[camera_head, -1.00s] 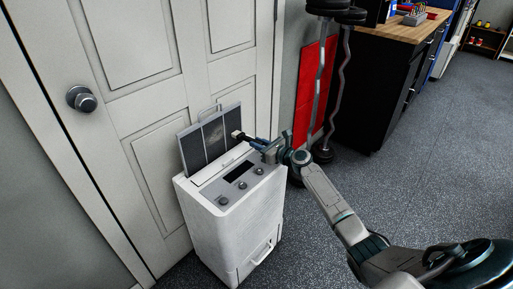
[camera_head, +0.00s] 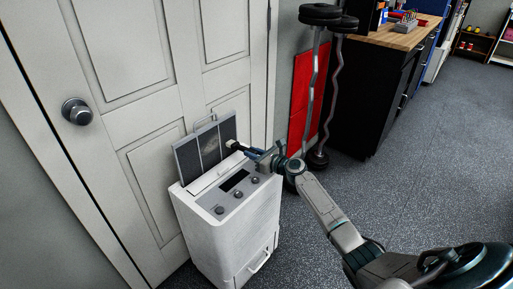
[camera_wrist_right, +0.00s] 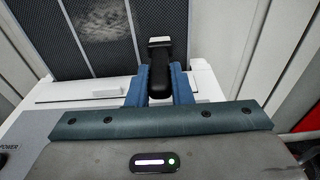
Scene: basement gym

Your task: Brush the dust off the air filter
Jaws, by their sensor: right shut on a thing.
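The air filter (camera_head: 190,158) is a dark mesh panel with a grey frame and a wire handle on top. It stands upright at the back of the white dehumidifier-like unit (camera_head: 228,232), near the door. A pale dust patch (camera_wrist_right: 105,20) shows on its mesh in the right wrist view. My right gripper (camera_head: 252,152) is shut on the dark handle of a small brush (camera_wrist_right: 160,68). The brush's pale head (camera_head: 231,144) is at the filter's right part; I cannot tell whether it touches the mesh. My left gripper is not in view.
A white panelled door (camera_head: 150,100) stands close behind the unit. A red panel (camera_head: 307,95) and barbells (camera_head: 318,100) lean to the right, near a black cabinet (camera_head: 375,90) with a wooden top. The grey floor at right is open.

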